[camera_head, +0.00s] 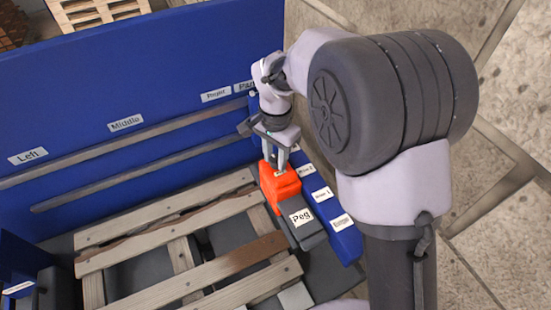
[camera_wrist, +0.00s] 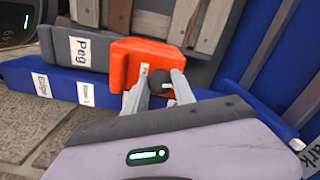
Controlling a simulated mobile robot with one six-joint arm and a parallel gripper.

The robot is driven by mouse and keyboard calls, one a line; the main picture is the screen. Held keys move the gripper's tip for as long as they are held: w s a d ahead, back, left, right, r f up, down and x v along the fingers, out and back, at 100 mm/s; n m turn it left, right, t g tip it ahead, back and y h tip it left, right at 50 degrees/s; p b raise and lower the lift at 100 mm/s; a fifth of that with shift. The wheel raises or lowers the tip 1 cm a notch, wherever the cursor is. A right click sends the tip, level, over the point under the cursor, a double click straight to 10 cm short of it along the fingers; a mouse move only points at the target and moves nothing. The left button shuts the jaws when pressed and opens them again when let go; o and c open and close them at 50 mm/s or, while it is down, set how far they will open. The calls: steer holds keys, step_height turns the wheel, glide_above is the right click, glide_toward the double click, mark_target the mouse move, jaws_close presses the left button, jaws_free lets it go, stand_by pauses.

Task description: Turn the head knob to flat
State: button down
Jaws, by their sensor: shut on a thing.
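The orange head (camera_head: 279,190) sits at the end of the dark grey unit labelled "Peg" (camera_head: 309,238), beside the pallet. The head also shows in the wrist view (camera_wrist: 128,60). A dark round knob (camera_wrist: 160,83) is on the face of the head towards me. My gripper (camera_head: 276,164) reaches down to the head, and its two fingers stand on either side of the knob, shut on it. The fingers cover part of the knob, and its setting cannot be read. In the head view the knob is hidden by the fingers.
A wooden pallet (camera_head: 193,237) lies left of the head. A blue rail (camera_head: 346,239) with several white labels runs along its right side. A blue wall (camera_head: 80,90) with labels "Left" and "Middle" stands behind. Stone floor (camera_head: 500,200) is clear at right.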

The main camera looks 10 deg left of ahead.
mark_target(276, 158)
steer(key=shift+m+b, duration=0.4)
steer(key=shift+m, duration=1.2)
steer(key=c, duration=1)
jaws_free()
steer(key=shift+c, duration=0.2)
step_height(276, 158, up, 18)
steer(key=p, duration=0.4)
steer(key=shift+f, duration=0.25)
